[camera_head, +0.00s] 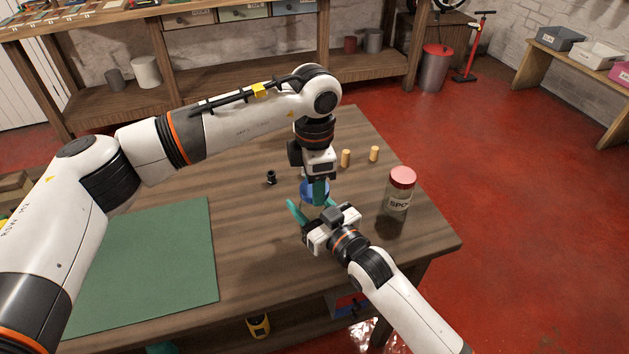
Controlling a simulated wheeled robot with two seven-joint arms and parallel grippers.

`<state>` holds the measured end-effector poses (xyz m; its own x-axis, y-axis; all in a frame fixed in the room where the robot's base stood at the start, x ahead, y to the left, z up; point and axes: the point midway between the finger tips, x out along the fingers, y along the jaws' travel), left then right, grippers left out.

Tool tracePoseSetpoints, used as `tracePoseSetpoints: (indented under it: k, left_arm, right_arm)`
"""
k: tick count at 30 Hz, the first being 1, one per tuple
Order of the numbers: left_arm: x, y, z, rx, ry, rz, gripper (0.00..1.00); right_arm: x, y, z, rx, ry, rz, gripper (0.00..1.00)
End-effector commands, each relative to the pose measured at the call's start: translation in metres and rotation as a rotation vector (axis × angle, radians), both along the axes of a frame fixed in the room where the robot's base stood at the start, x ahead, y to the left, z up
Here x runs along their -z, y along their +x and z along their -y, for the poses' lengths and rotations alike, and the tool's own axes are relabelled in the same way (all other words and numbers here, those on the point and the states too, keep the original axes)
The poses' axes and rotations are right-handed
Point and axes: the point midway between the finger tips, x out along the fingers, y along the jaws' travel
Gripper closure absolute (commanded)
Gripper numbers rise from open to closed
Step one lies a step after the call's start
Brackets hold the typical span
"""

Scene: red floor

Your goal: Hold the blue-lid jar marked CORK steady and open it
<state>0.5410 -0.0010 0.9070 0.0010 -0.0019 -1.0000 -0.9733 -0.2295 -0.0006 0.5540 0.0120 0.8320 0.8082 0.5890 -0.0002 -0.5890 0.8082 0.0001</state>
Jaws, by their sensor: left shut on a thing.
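The jar with the blue lid (308,189) stands on the wooden table, mostly hidden by my two grippers. Its label cannot be read. My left gripper (316,191) points down from above, shut on the blue lid with its teal fingers. My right gripper (312,211) comes in low from the lower right at the jar's near side. One teal finger shows left of the jar; the other is hidden, so I cannot tell whether it touches the jar.
A red-lid jar (397,194), its label partly readable as "SPO", stands to the right. Two corks (345,158) (374,154) stand behind. A small black object (271,177) lies left of the blue-lid jar. A green mat (150,262) covers the table's left part.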

Motion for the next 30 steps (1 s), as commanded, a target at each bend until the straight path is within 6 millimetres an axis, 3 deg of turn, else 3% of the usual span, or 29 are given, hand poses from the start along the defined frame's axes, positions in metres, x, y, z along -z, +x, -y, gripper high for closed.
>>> tracePoseSetpoints:
  k: [12,18,19,24,30]
  left_arm:
    - [-0.038,0.000,0.000,0.000,0.001,0.000,0.77]
    - [-0.039,0.000,0.000,0.000,0.001,-0.002,0.77]
    - [-0.039,0.000,0.000,0.000,0.002,-0.001,0.77]
    - [-0.039,0.000,0.000,0.000,0.002,-0.001,0.77]
    - [-0.039,0.000,0.000,0.000,0.001,-0.001,0.77]
  right_arm:
    - [0.001,0.001,0.001,0.002,-0.003,-0.002,1.00]
    - [0.001,0.001,0.001,0.002,-0.003,-0.002,1.00]
    - [0.001,0.001,0.001,0.002,-0.003,-0.002,0.47]
    - [0.001,0.001,0.001,0.002,-0.002,-0.001,0.23]
    - [0.000,0.001,0.001,0.002,-0.001,0.001,0.23]
